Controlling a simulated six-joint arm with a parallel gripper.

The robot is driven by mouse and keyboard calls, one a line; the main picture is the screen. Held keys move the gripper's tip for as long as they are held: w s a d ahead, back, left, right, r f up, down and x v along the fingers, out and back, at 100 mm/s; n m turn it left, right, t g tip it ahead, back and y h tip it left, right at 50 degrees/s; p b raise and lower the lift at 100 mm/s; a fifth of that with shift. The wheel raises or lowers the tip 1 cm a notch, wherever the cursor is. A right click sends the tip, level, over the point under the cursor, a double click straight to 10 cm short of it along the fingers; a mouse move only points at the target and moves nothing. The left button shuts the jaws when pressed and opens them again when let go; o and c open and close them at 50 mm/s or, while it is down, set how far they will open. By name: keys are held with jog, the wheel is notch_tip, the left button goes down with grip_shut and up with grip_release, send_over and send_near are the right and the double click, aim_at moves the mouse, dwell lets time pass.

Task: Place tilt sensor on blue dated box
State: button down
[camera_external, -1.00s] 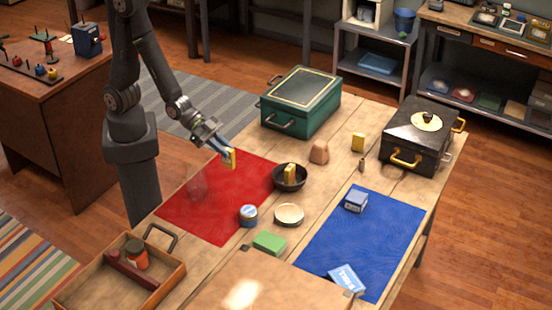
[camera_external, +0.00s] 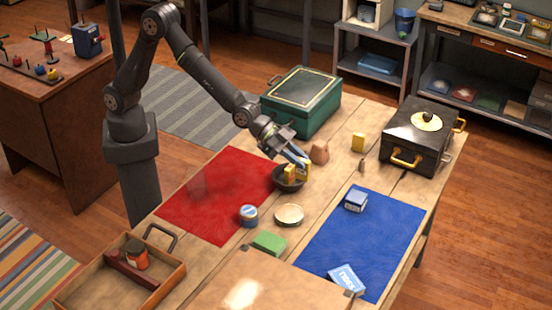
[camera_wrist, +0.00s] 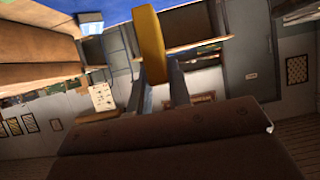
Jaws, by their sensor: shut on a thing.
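My gripper (camera_external: 300,160) is shut on a small yellow block (camera_external: 305,172), which I take for the tilt sensor. It is held above the table beside the black bowl. In the wrist view the yellow block (camera_wrist: 147,40) stands between the two fingers (camera_wrist: 155,78). A small blue box (camera_external: 356,200) with a pale front sits at the upper part of the blue mat (camera_external: 385,228), to the right of and apart from my gripper. It also shows in the wrist view as a blue and white box (camera_wrist: 91,22). Any date on it is too small to read.
A black bowl (camera_external: 287,183) with another yellow block is just under my gripper. A pinkish block (camera_external: 319,152), yellow box (camera_external: 358,142), tan dish (camera_external: 289,214), blue-lidded tin (camera_external: 249,216) and light-blue packet (camera_external: 346,279) stand around. The middle of the blue mat is clear.

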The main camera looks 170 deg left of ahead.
jog(key=w+a+r, duration=0.2)
jog(key=w+a, duration=0.5)
send_over(353, 195)
jog(key=shift+f, duration=5.6)
jog(key=shift+f, duration=0.1)
jog(key=c, duration=1.3)
grip_release()
jog(key=shift+s+d+r, duration=0.35)
jog(key=shift+d+r, duration=0.1)
jog(key=shift+r, duration=0.05)
jog(key=v, duration=1)
jog(key=shift+s+d+r, duration=0.1)
jog(key=shift+s+r, duration=0.05)
jog(key=shift+s, duration=0.2)
